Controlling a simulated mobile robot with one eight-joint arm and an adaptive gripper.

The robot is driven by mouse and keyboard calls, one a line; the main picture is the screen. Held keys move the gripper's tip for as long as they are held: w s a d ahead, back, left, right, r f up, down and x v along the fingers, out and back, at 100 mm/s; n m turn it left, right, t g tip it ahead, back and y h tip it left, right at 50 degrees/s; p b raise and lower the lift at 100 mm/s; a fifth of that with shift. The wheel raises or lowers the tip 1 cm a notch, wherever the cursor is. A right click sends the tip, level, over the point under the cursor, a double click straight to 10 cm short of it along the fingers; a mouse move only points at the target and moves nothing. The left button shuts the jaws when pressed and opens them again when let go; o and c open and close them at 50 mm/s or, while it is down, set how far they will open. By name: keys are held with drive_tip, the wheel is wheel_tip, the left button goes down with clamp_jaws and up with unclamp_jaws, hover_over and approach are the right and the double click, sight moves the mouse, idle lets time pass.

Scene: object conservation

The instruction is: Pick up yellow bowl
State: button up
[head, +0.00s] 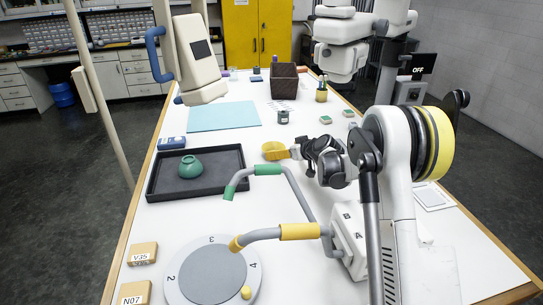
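The yellow bowl (273,150) is on or just above the white table, right of the black tray, near the middle of the head view. My gripper (294,153) reaches in from the right, its dark body beside the bowl and its fingertips at the bowl's right edge. The fingers are small and partly hidden, so I cannot tell whether they are shut on the rim or only next to it.
A green pot (189,167) sits in the black tray (150,190) at left. A grey-tubed apparatus with yellow and green bands (300,231) and a round numbered dial (185,292) stand in front.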

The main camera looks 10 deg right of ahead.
sight(268, 150)
drive_tip(key=b+x, duration=0.2)
drive_tip(key=x, duration=0.4)
drive_tip(key=shift+w+a, duration=0.3)
drive_tip(key=shift+r, duration=0.1)
drive_tip(key=shift+c, duration=1.3)
drive_tip(key=c, duration=1)
